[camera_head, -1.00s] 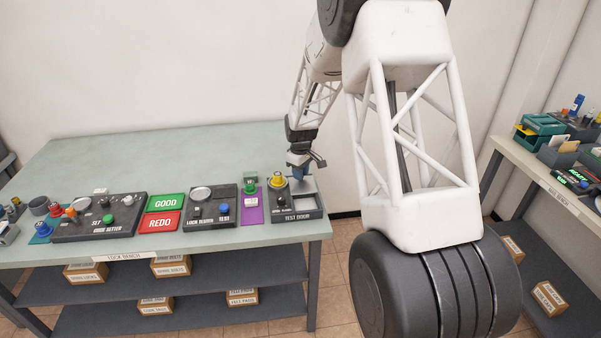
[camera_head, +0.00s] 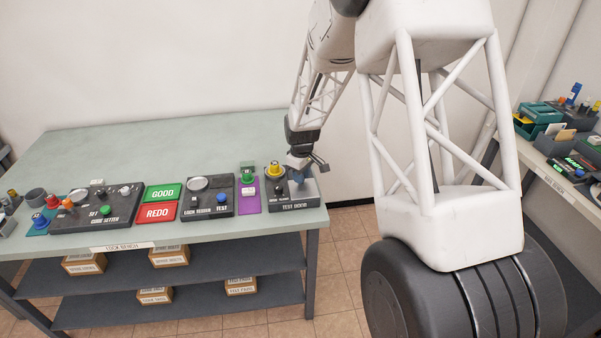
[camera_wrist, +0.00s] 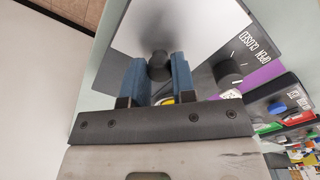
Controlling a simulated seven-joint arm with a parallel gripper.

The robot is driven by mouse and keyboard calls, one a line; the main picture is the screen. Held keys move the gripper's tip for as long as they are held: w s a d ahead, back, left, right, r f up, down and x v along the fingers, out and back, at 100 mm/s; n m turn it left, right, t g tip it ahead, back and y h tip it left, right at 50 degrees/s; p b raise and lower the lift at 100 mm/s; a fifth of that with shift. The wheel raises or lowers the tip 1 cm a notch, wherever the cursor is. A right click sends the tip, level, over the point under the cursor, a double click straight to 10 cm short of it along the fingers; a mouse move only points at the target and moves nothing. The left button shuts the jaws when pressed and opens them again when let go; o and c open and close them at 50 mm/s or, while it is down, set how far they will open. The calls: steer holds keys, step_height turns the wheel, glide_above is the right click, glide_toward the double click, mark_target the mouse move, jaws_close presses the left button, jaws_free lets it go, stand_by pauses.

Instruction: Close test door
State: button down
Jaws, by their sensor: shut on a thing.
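The test door unit (camera_head: 290,207) is a dark box at the right end of the lock bench, with a light grey door panel (camera_wrist: 190,25). The panel fills the upper middle of the wrist view and carries a dark round knob (camera_wrist: 158,62). My gripper (camera_wrist: 158,78) has its blue fingers on either side of this knob, shut on it. In the head view my gripper (camera_head: 298,180) is low over the right part of the unit. A second dark knob (camera_wrist: 228,73) beside the panel has an OPEN/CLOSED label. The panel's exact angle is hard to tell.
A yellow-topped piece (camera_head: 274,169) stands on the unit close left of my gripper. A purple mat (camera_head: 248,195) and the lock reader box (camera_head: 207,197) lie further left. The bench top (camera_head: 150,150) is clear behind. Another bench (camera_head: 555,165) stands at the right.

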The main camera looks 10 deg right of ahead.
steer(key=shift+s, duration=0.25)
steer(key=c, duration=0.9)
jaws_free()
steer(key=shift+w+r, duration=0.1)
steer(key=shift+r, duration=3.75)
steer(key=shift+r, duration=0.1)
